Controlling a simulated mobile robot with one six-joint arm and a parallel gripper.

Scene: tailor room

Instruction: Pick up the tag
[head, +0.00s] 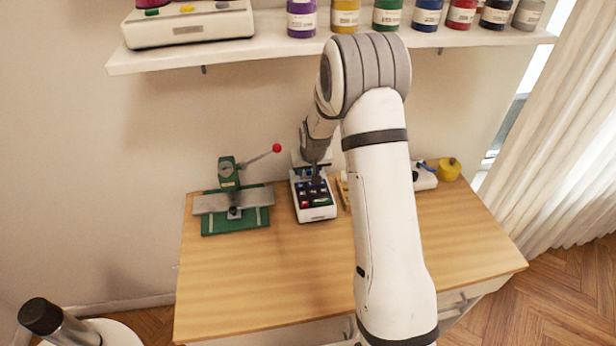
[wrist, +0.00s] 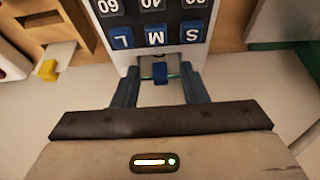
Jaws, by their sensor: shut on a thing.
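In the wrist view my gripper (wrist: 160,74) has its two blue-grey fingers closed around a small blue piece, the tag (wrist: 160,73), with a pale grey part around it. The tag's underside is hidden. Beyond the fingertips is a white tray (wrist: 198,50) with dark squares bearing white numbers and blue squares marked L, M and S. In the head view my gripper (head: 315,178) reaches down over the back of the white tray (head: 318,214), which holds several coloured squares. There the tag is too small to tell apart.
A green press (head: 235,222) with a red-knobbed lever stands left of the tray on the wooden table (head: 270,285). A white item (head: 424,180) and a yellow object (head: 449,169) are at the right. The table's front is clear.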

